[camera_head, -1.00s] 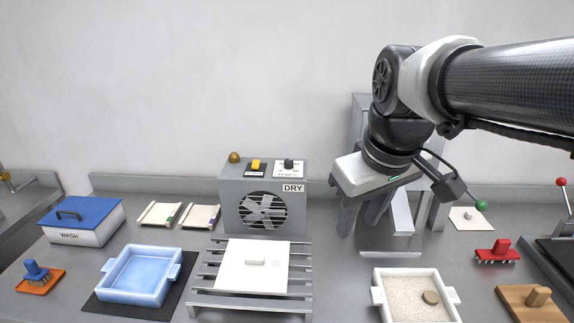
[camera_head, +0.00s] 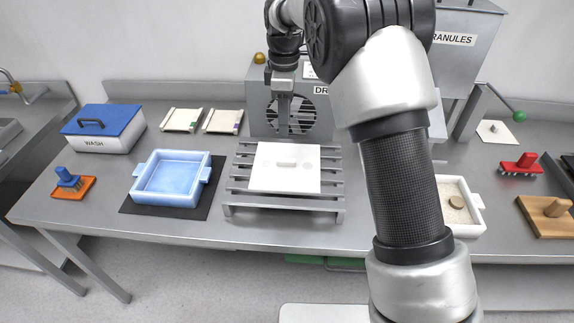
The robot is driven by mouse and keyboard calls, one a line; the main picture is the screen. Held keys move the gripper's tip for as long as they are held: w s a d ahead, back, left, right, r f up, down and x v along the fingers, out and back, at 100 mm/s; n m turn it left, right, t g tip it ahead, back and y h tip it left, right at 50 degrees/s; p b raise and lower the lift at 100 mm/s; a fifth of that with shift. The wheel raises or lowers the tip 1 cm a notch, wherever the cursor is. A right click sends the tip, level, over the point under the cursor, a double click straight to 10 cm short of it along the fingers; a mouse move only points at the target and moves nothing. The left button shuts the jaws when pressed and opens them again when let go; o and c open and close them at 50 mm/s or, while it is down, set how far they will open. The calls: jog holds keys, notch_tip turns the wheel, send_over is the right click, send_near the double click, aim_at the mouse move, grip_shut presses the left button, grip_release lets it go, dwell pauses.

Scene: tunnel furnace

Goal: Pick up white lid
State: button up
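A flat white square lid (camera_head: 268,180) with a small white bar handle on top lies on the slatted grey metal rack (camera_head: 235,206) in the middle of the table. My gripper (camera_head: 284,132) points down in front of the fan of the DRY unit, above the far part of the lid. Its fingers are seen edge-on as one grey shape, so their opening is unclear. The lid rests flat on the slats, and its handle is in plain view, nearer than the fingers in the picture.
The DRY unit (camera_head: 262,112) stands behind the rack. A blue basin (camera_head: 172,178) and a blue-lidded WASH box (camera_head: 98,139) are left. A sand tray (camera_head: 466,226) is right, partly hidden by my arm. A small white square with a knob (camera_head: 490,138) lies farther right.

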send_over(287, 159)
jog(key=f, duration=0.7)
jog(key=shift+a+f, duration=0.15)
jog(key=shift+a, duration=0.15)
jog(key=shift+d+f+p, duration=0.15)
jog(key=shift+f+p, duration=0.05)
jog(key=shift+f, duration=1.2)
jog(key=shift+d+f+p, duration=0.1)
jog(key=shift+f+p, duration=0.05)
jog(key=shift+f, duration=1.2)
jog(key=shift+r, duration=0.1)
grip_shut()
